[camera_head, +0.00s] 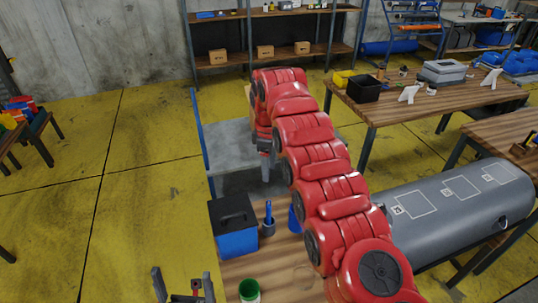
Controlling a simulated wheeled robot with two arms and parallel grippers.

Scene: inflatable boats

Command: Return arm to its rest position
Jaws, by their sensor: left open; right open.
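My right arm (325,180), red and segmented, rises from the lower right and arches forward over the wooden table (238,272). Its far end bends down, and my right gripper (265,175) hangs there, seen small and side-on over the grey cart beyond the table. It is open, and nothing shows in it. My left gripper (183,284) is at the bottom edge, left of the table, with its two dark fingers apart and nothing between them. Most of the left arm is out of view.
A blue and black box (233,228), a dark cup with a blue handle (268,222) and a green cup (249,290) stand on the table. A grey tube (455,205) with marked patches lies right of my arm. The grey cart (232,145) stands beyond.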

